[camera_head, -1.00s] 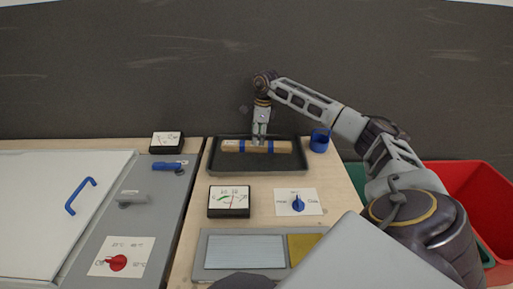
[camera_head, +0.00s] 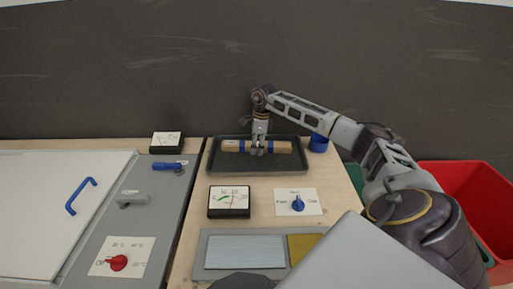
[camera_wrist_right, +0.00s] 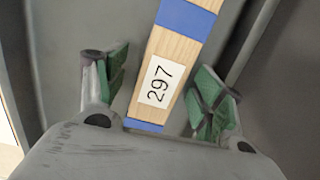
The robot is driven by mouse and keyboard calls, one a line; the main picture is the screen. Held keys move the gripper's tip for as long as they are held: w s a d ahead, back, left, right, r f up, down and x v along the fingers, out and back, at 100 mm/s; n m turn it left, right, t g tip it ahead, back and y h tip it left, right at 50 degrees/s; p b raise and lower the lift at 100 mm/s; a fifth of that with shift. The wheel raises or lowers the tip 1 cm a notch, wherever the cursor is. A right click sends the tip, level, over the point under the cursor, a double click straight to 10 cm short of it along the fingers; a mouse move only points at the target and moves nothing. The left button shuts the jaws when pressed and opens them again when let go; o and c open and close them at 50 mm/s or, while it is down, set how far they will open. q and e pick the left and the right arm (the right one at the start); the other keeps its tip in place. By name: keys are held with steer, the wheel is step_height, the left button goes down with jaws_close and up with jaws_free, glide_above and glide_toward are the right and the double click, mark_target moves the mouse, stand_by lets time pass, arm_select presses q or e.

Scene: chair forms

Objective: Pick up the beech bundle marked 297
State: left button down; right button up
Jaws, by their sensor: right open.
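The beech bundle (camera_head: 284,147) is a pale wooden bar with blue bands. It lies crosswise in a black tray (camera_head: 240,167) at the back of the table. In the right wrist view the bundle (camera_wrist_right: 181,46) bears a white label reading 297. My right gripper (camera_head: 257,150) is down at the middle of the bundle. Its green-padded fingers (camera_wrist_right: 164,84) are open, one on each side of the bundle, with a visible gap on both sides. My left gripper is not in view.
A blue cup-like holder (camera_head: 319,143) stands just right of the tray. A meter (camera_head: 229,201) and a blue knob panel (camera_head: 311,202) sit in front of it. A red bin (camera_head: 467,190) is at the right. A dark wall rises behind.

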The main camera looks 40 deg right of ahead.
steer(key=c, duration=1.4)
steer(key=shift+r, duration=0.15)
steer(key=shift+r, duration=4.9)
